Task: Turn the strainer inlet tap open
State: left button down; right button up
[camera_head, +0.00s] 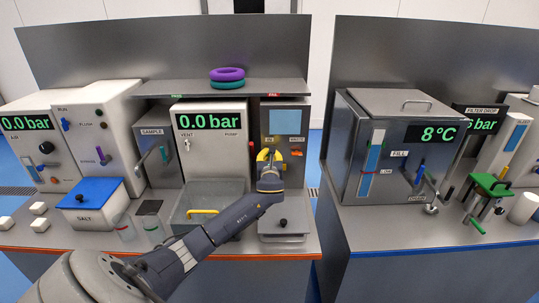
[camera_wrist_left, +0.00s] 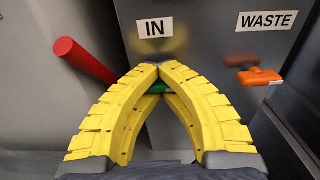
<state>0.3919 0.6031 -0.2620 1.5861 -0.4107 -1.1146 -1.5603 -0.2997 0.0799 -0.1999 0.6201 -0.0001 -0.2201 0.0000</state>
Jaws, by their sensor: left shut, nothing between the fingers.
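A grey panel unit (camera_head: 302,115) carries an IN label (camera_wrist_left: 155,27) and a WASTE label (camera_wrist_left: 267,20). Below the IN label, a green tap lever (camera_wrist_left: 157,88) is partly hidden behind my left gripper's fingers. I take it for the inlet tap; it seems to lie sideways. An orange tap lever (camera_wrist_left: 262,77) sits below the WASTE label. My left gripper (camera_head: 268,155) is in front of the panel at the IN tap, its yellow fingertips (camera_wrist_left: 152,68) together and empty. Whether they touch the lever cannot be told. My right gripper is not in view.
A red rod (camera_wrist_left: 85,58) projects left of the fingers. The white VENT/PUMP unit (camera_head: 212,150) stands left of the panel. A lidded box with a yellow handle (camera_head: 203,212) lies near my left arm. A tank showing 8°C (camera_head: 395,105) stands across a gap.

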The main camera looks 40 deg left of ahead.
pick_arm(q)
jog(key=shift+r, duration=0.2)
jog(key=n, duration=0.8)
jog(key=shift+a+n, duration=0.1)
jog(key=shift+n, duration=0.2)
jog(key=n, duration=0.4)
jog(key=shift+s+a+n, duration=0.1)
jog(key=shift+n, duration=0.2)
jog(key=shift+a+f+n, duration=0.1)
jog(key=shift+n, duration=2.1)
jog(key=shift+s, duration=0.1)
jog(key=c, duration=2.1)
grip_release()
jog(key=shift+f, duration=0.1)
